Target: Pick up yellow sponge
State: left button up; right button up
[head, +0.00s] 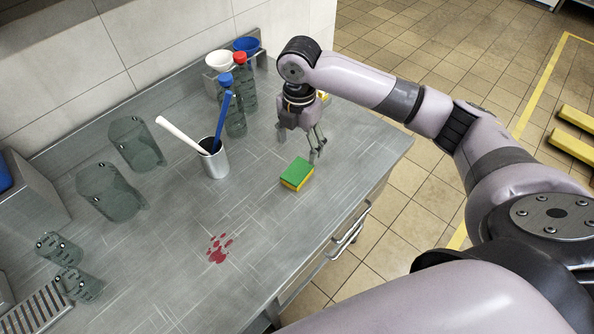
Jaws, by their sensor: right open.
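A yellow sponge with a green top (296,174) lies flat on the grey metal counter (250,262), near its right front edge. My right gripper (301,150) points down just above and behind the sponge, its fingers spread and empty. I cannot tell whether a finger touches the sponge. A small yellow thing shows partly behind the right gripper; the gripper hides most of it. My left gripper is not in view.
A metal cup (213,160) with a white and a blue stick stands left of the sponge. Clear bottles (235,118) and translucent jugs (135,143) stand farther back and left. A red stain (218,249) marks the counter. The counter between stain and sponge is clear.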

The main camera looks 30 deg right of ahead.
send_over(297, 171)
jog(key=f, duration=0.4)
jog(key=shift+d+f, duration=0.25)
jog(key=shift+f, duration=0.05)
jog(key=shift+f+p, duration=0.35)
jog(key=shift+f, duration=0.15)
jog(key=shift+a+f, duration=0.1)
jog(key=shift+f, duration=0.25)
jog(key=f+p, duration=0.1)
jog(key=f, duration=0.3)
jog(key=shift+a+f, duration=0.2)
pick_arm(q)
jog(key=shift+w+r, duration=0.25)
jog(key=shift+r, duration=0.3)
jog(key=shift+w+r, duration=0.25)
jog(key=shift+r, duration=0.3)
pick_arm(e)
jog(key=c, duration=1)
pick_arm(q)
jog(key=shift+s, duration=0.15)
pick_arm(e)
jog(key=shift+c, duration=0.2)
jog(key=shift+r, duration=0.1)
